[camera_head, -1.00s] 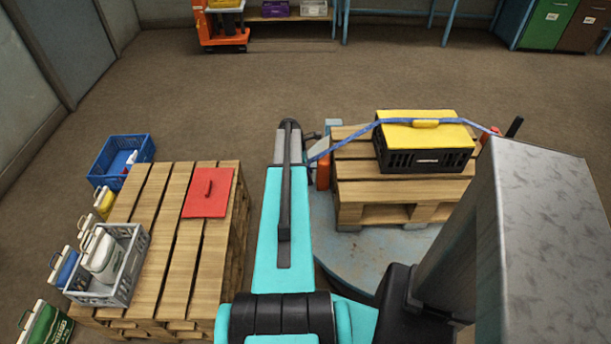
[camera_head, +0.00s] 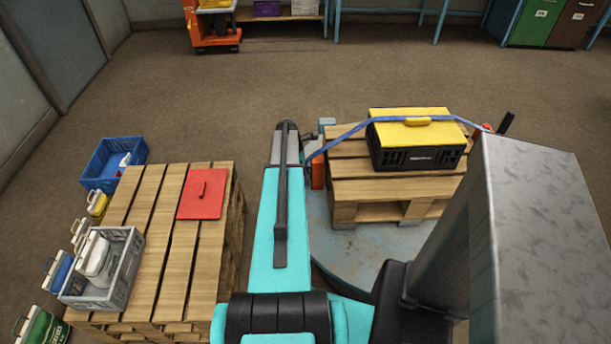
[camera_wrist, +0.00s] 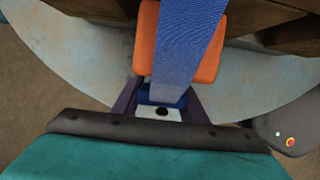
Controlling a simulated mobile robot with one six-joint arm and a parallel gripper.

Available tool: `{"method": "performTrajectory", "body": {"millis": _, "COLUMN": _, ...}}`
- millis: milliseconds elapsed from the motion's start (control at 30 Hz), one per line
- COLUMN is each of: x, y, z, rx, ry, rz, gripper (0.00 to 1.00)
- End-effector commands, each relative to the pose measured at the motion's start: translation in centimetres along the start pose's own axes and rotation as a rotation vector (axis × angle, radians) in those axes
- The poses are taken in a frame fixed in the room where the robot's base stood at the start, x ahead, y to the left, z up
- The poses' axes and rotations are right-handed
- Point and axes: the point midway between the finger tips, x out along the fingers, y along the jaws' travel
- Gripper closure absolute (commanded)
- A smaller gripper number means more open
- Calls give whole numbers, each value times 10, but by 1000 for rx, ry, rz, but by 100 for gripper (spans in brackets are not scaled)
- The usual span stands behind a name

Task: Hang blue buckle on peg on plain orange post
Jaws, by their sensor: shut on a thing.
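My gripper (camera_wrist: 161,97) is shut on the blue buckle (camera_wrist: 160,98) at the end of a blue strap. In the wrist view the wide strap (camera_wrist: 185,35) runs from the buckle up the picture, across an orange post (camera_wrist: 146,48). In the head view the post (camera_head: 318,172) stands at the near left corner of the right pallet, just right of my arm. There the strap (camera_head: 345,135) rises from beside my arm and crosses a black crate with a yellow lid (camera_head: 418,128). My arm hides the gripper and buckle in the head view. I cannot make out the peg.
The crate stands on a wooden pallet (camera_head: 385,190) on a round grey-blue plate (camera_head: 345,240). A left pallet (camera_head: 160,270) carries a red flat piece (camera_head: 203,193) and a grey crate (camera_head: 125,280). A blue crate (camera_head: 97,172) lies beyond it.

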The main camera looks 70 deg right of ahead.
Motion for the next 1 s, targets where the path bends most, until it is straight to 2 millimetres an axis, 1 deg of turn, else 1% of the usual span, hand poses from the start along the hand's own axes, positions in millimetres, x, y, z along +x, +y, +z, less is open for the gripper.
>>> {"method": "performTrajectory", "body": {"millis": 33, "x": 3, "y": -1, "z": 6, "rx": 1, "ry": -10, "rz": -3, "gripper": 89}}
{"method": "performTrajectory", "body": {"millis": 167, "x": 3, "y": -1, "z": 6, "rx": 2, "ry": -10, "rz": -3, "gripper": 89}}
{"method": "performTrajectory", "body": {"millis": 200, "x": 3, "y": -1, "z": 6, "rx": 2, "ry": -10, "rz": -3, "gripper": 56}}
{"method": "performTrajectory", "body": {"millis": 267, "x": 3, "y": -1, "z": 6, "rx": 2, "ry": -10, "rz": -4, "gripper": 46}}
{"method": "performTrajectory", "body": {"millis": 300, "x": 3, "y": -1, "z": 6, "rx": 2, "ry": -10, "rz": -4, "gripper": 39}}
{"method": "performTrajectory", "body": {"millis": 800, "x": 2, "y": -2, "z": 4, "rx": 1, "ry": -6, "rz": -5, "gripper": 39}}
{"method": "performTrajectory", "body": {"millis": 1000, "x": -2, "y": -1, "z": 3, "rx": 1, "ry": -5, "rz": -3, "gripper": 39}}
